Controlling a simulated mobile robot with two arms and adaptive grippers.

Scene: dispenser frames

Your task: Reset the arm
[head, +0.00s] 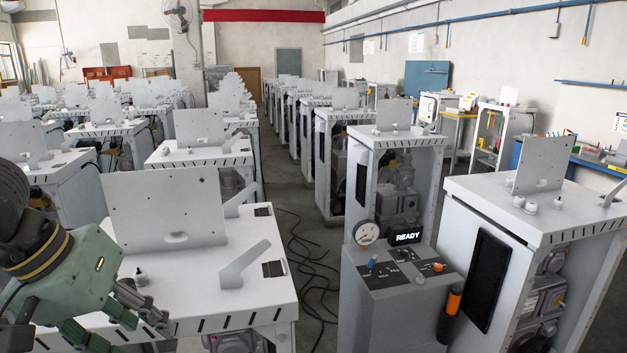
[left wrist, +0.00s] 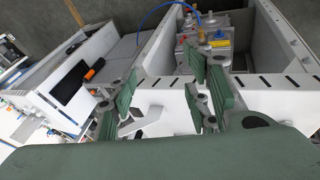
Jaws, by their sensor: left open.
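My left gripper (head: 118,318) is in the lower left corner of the head view, over the near left white dispenser frame (head: 190,270). Its green body and dark jointed fingers hang at the frame's left front part. The left gripper (left wrist: 165,100) also shows in the left wrist view, with its green finger pads spread apart and nothing between them. The white frame top (left wrist: 155,95) lies beyond the fingers there. Whether the fingers touch the frame I cannot tell. My right gripper is in neither view.
Rows of white frames fill the hall. Black cables (head: 308,262) lie on the aisle floor.

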